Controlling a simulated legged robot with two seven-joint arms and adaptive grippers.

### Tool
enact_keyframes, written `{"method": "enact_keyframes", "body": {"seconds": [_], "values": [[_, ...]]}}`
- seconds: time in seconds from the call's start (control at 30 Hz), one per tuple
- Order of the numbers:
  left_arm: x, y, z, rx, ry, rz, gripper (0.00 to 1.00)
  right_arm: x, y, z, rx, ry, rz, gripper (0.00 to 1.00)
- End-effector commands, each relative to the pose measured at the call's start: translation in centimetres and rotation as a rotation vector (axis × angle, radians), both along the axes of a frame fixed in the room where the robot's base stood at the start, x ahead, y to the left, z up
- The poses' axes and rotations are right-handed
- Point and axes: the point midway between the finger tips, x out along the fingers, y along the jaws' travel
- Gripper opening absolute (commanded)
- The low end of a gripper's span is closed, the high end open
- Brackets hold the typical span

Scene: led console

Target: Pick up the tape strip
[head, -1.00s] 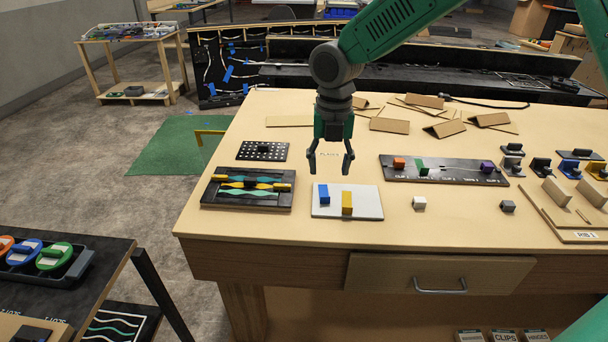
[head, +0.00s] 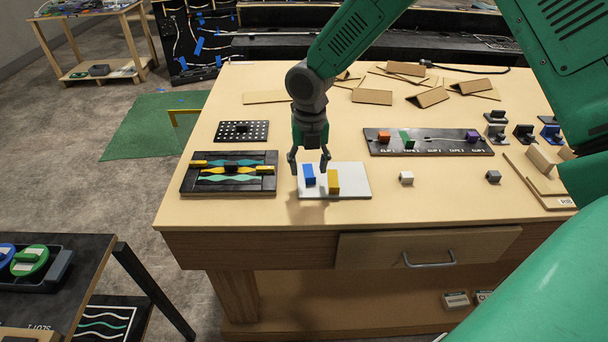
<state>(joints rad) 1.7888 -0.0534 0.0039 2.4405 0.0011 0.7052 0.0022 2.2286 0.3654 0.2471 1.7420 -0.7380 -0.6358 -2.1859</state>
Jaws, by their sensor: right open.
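A white plate (head: 355,178) on the wooden table holds a small blue block (head: 309,176) and a yellow block (head: 333,182). I cannot tell for sure which piece is the tape strip. My right gripper (head: 309,165) points down with its fingers apart, over the back left of the plate. Its fingertips show close around the blue block's top; I cannot tell whether they touch it. The yellow block is just right of the right finger. My left gripper is not in view.
A black tray with teal and yellow wavy strips (head: 230,187) lies left of the plate. A dotted black board (head: 242,131) is behind it. A black labelled board (head: 440,144) with colored blocks is at right. Small white (head: 406,178) and grey (head: 493,176) cubes stand nearby.

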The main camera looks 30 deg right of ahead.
Motion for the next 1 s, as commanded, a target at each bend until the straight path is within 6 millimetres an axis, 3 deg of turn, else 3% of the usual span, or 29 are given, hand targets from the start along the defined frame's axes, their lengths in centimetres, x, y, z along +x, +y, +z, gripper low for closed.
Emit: {"method": "enact_keyframes", "body": {"seconds": [0.2, 0.5, 0.63, 0.93, 1.0], "values": [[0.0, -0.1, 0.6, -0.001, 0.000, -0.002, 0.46, -0.1, 0.5, -3.0, -0.004, 0.004, -0.001, 0.46], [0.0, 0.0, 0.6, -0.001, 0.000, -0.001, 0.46, -0.1, 1.4, -3.3, -0.011, 0.002, 0.002, 0.46], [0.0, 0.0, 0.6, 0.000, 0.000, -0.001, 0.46, -0.1, 1.1, -3.4, -0.009, 0.002, 0.001, 0.12], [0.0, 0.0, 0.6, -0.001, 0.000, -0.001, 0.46, -0.2, 0.3, -3.5, -0.002, 0.001, -0.001, 0.11], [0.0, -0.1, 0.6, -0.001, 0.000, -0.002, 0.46, -0.1, 0.3, -3.5, -0.002, 0.001, -0.001, 0.05]]}}
